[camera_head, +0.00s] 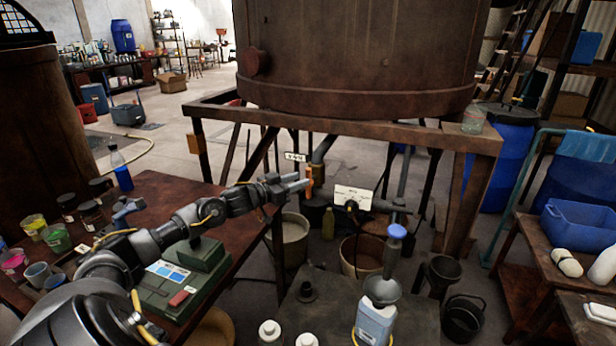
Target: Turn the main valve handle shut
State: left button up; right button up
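An orange valve handle (309,180) stands upright at the pipe under the big rusty vat (350,60), beside a small white tag (295,157). My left gripper (302,183) reaches in from the left, with its fingertips at the orange handle. At this size I cannot tell whether the fingers close around the handle or only touch it. A second valve with a round blue handle (397,231) is further right and nearer, above a funnel (382,290). The tag's lettering is too small to read surely. My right gripper is not in view.
A white sign (353,198) stands right of the orange handle. Buckets (292,240) stand below. A wooden table (165,205) with jars, a bottle and a green box (185,280) lies under my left arm.

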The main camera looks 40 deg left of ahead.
aim_at(309, 176)
pick_arm(q)
jog(key=shift+x, duration=2.35)
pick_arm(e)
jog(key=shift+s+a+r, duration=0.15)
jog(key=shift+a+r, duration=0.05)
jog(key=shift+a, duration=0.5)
